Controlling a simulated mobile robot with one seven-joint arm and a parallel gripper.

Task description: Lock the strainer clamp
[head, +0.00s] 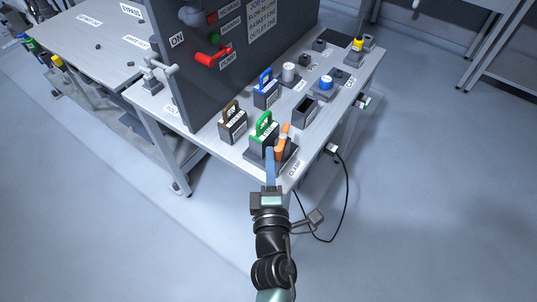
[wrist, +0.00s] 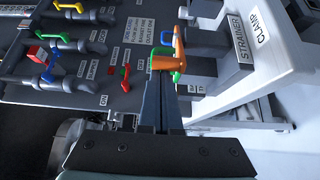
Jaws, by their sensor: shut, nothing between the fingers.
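The strainer clamp is at the table's near corner, with an orange lever (head: 283,141) beside a dark block with a green handle (head: 266,125). A white CLAMP label (head: 294,170) lies on the table edge in front. In the wrist view the orange lever (wrist: 164,63) shows just past my fingertips, with the green handle partly hidden behind it. My gripper (head: 270,151) is shut and empty, its fingers reaching over the clamp's near side. In the wrist view the closed fingers (wrist: 165,78) end close to the lever; I cannot tell whether they touch it.
A brown-handled block (head: 233,124) and a blue-handled block (head: 267,92) stand behind on the table. An open dark box (head: 305,111) is to the right. A tall dark panel (head: 225,60) with a red pump lever (head: 212,59) rises at the left.

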